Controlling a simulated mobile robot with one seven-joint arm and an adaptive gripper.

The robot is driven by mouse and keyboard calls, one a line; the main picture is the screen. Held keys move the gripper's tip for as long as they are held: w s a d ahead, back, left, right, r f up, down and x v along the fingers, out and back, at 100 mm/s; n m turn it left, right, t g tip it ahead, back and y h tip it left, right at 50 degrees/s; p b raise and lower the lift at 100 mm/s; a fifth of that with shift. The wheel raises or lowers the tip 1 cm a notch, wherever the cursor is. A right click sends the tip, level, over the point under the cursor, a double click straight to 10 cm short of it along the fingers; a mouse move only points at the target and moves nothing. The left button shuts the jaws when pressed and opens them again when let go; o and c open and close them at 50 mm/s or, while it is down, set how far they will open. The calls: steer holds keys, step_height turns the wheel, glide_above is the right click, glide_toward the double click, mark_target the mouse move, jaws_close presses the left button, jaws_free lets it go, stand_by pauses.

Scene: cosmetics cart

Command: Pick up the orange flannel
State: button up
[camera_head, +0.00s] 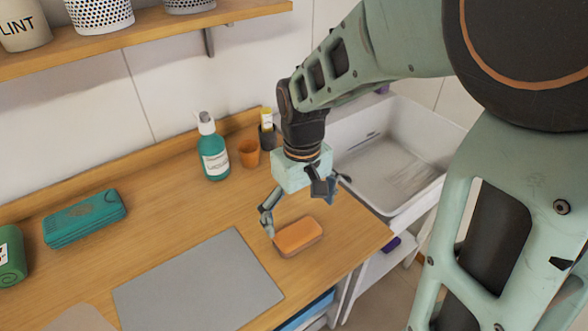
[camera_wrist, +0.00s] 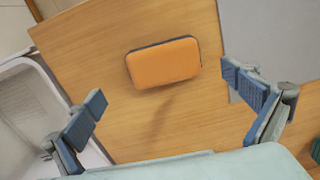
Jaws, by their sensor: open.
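The orange flannel (camera_head: 298,236) looks like a thick, rounded orange block with a dark seam, lying flat on the wooden worktop (camera_head: 168,217) near its front right edge. In the wrist view the flannel (camera_wrist: 163,62) lies between the two fingers, in the upper middle. My gripper (camera_head: 302,210) is open and empty, with its fingers spread wide above and around the flannel's place. A gap to the flannel seems to remain, but its height is hard to tell. The flannel is in full view in the wrist view.
A grey mat (camera_head: 198,282) lies left of the flannel. A white sink (camera_head: 400,150) is at right. A teal pump bottle (camera_head: 213,150), an orange cup (camera_head: 249,153) and a dark cup (camera_head: 267,136) stand behind. A teal case (camera_head: 85,217) and green roll (camera_head: 10,257) are at left.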

mark_target(298, 231)
steer(key=f, duration=0.6)
steer(key=shift+a+f, duration=0.3)
steer(key=c, duration=1.2)
steer(key=shift+c, duration=0.2)
steer(key=shift+r, duration=0.1)
